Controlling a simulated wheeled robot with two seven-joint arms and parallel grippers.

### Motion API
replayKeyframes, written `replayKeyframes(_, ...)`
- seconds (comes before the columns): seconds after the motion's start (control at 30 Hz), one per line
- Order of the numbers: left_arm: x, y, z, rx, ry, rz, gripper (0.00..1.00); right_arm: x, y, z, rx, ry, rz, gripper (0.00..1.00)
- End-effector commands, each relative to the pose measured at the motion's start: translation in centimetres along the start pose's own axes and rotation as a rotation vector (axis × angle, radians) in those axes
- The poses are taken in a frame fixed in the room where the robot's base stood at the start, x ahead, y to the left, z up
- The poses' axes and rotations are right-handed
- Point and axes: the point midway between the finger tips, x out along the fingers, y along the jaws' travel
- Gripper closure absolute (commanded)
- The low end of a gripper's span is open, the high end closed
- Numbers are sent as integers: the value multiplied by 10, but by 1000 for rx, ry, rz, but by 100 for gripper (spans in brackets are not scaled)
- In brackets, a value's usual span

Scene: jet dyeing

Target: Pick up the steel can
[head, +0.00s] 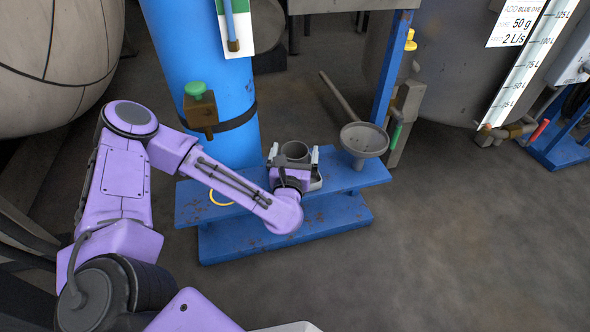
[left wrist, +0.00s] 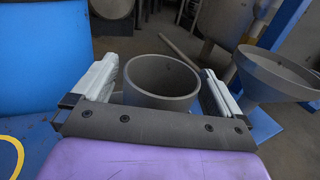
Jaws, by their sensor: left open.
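The steel can (head: 295,151) is a grey, open-topped cylinder standing upright on the blue bench (head: 345,178). My left gripper (head: 293,156) is at the can, with one finger on each side of it. In the left wrist view the can (left wrist: 160,82) sits between the two pale fingers of my left gripper (left wrist: 160,90). Small gaps show between the can and the fingers, so the gripper is open around it. The can's lower part is hidden behind the gripper body. My right gripper is not in view.
A grey funnel (head: 364,139) stands at the bench's right end, close to the right finger. A yellow ring (head: 221,197) lies on the bench at left. A blue column (head: 205,70) with a green-handled valve (head: 196,90) rises behind. The floor at right is clear.

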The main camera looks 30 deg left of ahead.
Motion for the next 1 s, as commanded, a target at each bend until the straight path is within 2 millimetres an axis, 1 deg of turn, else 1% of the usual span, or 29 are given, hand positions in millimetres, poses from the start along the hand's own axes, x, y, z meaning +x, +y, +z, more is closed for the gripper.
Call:
replayKeyframes(0.03, 8, 0, -2, 0, -3, 2, 0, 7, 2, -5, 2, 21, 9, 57)
replayKeyframes(0.1, 16, 0, -1, 0, -2, 1, 0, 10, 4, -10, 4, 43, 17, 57)
replayKeyframes(0.33, 18, 0, 1, 0, -1, 0, 0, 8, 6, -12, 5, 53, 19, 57)
replayKeyframes(0.37, 18, 0, 1, 0, -1, 0, 6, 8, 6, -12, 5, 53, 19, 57)
replayKeyframes(0.4, 18, 0, 1, 0, -1, 0, 20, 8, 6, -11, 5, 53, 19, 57)
replayKeyframes(0.47, 18, 0, 1, 0, -1, 0, 39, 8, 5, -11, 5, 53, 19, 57)
replayKeyframes(0.5, 18, 0, 1, 0, -1, 0, 52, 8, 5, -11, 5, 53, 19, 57)
replayKeyframes(0.53, 18, 0, 1, 0, -1, 0, 59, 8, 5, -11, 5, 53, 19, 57)
replayKeyframes(0.83, 18, -1, 3, 1, -1, -1, 59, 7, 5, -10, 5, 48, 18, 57)
replayKeyframes(1.0, 18, -5, 15, 1, -2, -8, 59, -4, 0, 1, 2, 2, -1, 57)
